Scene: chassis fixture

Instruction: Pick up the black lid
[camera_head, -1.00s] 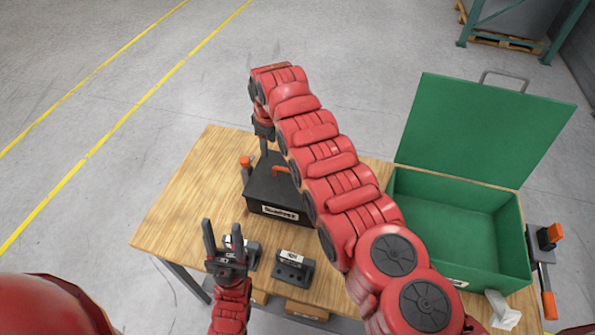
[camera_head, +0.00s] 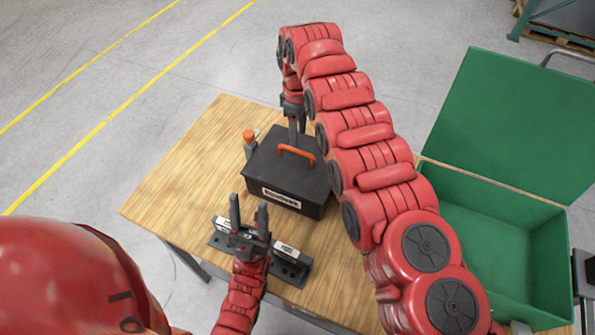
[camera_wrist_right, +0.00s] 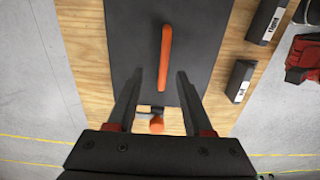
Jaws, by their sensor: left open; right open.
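The black lid (camera_head: 265,165) with an orange arched handle (camera_head: 298,153) sits on a dark box with a white label on its front, on the wooden table. My right gripper (camera_head: 296,136) points down at the far side of the handle. In the right wrist view, my right gripper (camera_wrist_right: 159,75) is open, its fingers on either side of the orange handle (camera_wrist_right: 165,50) over the black lid (camera_wrist_right: 130,35). I cannot tell whether they touch it. My left gripper (camera_head: 249,207) is open and empty, fingers up, near the table's front edge.
Two dark blocks with white labels (camera_head: 290,262) stand at the table's front edge, partly behind my left gripper. An orange-topped item (camera_head: 249,138) stands left of the box. An open green case (camera_head: 490,220) is at the right. The table's left side is clear.

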